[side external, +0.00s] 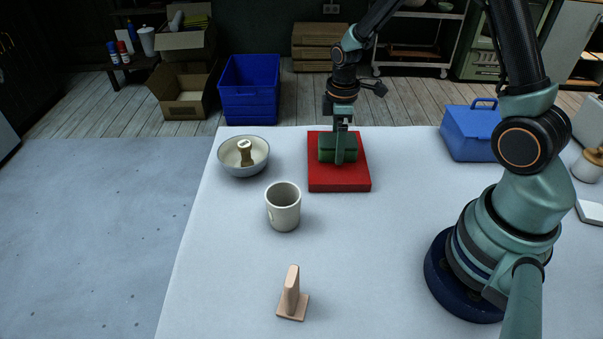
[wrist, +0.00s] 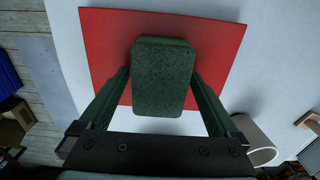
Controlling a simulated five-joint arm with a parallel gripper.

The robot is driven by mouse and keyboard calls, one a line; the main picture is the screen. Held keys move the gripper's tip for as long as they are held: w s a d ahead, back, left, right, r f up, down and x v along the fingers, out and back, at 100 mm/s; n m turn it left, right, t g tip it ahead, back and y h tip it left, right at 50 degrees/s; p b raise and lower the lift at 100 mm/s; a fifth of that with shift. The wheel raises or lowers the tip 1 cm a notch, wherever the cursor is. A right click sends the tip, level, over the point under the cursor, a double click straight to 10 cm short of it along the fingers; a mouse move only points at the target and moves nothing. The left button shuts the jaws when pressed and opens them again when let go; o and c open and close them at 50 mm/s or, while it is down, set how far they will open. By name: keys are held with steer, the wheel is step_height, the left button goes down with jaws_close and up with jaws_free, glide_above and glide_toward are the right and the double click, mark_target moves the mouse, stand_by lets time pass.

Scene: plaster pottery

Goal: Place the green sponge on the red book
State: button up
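The red book (side external: 340,182) lies flat on the white table, toward its far edge. The dark green sponge (side external: 327,151) is over the far part of the book. My gripper (side external: 339,156) points down at the sponge, with one finger in front of its near side. In the wrist view the sponge (wrist: 163,78) sits between the two fingers of my gripper (wrist: 162,76), which appear to touch both its sides. The book (wrist: 226,50) is behind it. I cannot tell whether the sponge rests on the book or is slightly above it.
A grey bowl (side external: 225,162) with a brush in it stands left of the book. A pale mug (side external: 283,212) is nearer, and a small wooden tool (side external: 292,298) stands at the front. A blue box (side external: 470,134) is at the right. The table between is clear.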

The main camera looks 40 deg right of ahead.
steer(key=shift+r, duration=0.1)
step_height(320, 180, up, 12)
steer(key=s+a+r+m+t, duration=0.5)
steer(key=s+a+r+m, duration=0.1)
steer(key=s+r+m, duration=0.3)
steer(key=shift+s+a+t, duration=0.15)
steer(key=shift+s+t, duration=0.15)
steer(key=shift+s, duration=0.05)
